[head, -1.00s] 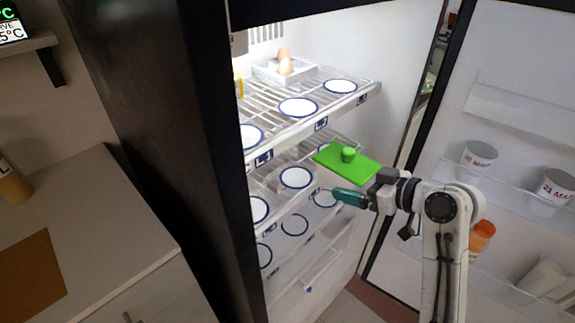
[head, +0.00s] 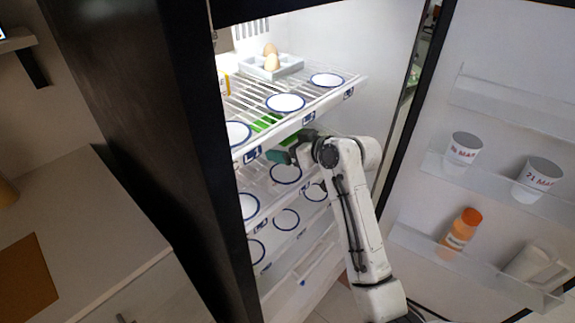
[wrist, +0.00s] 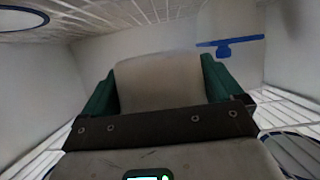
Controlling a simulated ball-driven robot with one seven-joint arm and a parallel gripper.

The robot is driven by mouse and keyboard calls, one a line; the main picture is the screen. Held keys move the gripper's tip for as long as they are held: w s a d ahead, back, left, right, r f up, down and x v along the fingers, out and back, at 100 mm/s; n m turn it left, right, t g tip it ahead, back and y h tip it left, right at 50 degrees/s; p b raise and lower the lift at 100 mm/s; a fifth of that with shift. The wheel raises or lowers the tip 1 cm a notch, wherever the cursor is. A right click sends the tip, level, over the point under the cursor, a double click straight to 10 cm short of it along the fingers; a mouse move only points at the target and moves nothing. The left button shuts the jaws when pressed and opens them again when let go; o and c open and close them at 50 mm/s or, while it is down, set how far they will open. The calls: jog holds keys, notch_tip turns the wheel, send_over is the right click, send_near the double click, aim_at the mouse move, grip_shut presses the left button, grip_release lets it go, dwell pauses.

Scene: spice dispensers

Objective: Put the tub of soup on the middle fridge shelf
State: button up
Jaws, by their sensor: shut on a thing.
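My gripper (head: 283,157) is inside the open fridge, between the top shelf (head: 328,105) and the middle shelf (head: 280,209). Its teal fingers are shut on the tub of soup. The tub's green lid (head: 264,122) shows in part through the wires of the top shelf, and my arm and the shelf edge hide the rest. In the wrist view the tub's plain beige side (wrist: 160,82) fills the space between the fingers. The tub appears held above the middle shelf; I cannot tell whether it touches it. The middle shelf bears white discs with blue rims (head: 285,174).
The top shelf, close above the tub, holds an egg tray (head: 287,66) with eggs. A lower shelf (head: 268,262) also bears discs. The fridge door (head: 510,80) stands open at right with cups (head: 464,149) and an orange-capped bottle (head: 460,232). The dark fridge side (head: 150,130) stands at left.

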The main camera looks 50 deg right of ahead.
aim_at(288, 174)
notch_tip(288, 174, down, 6)
jog(key=shift+s+r, duration=0.1)
jog(key=shift+w+f, duration=0.2)
jog(key=shift+f, duration=0.1)
jog(key=shift+f, duration=0.1)
jog(key=o, duration=1)
jog(key=shift+f, duration=0.1)
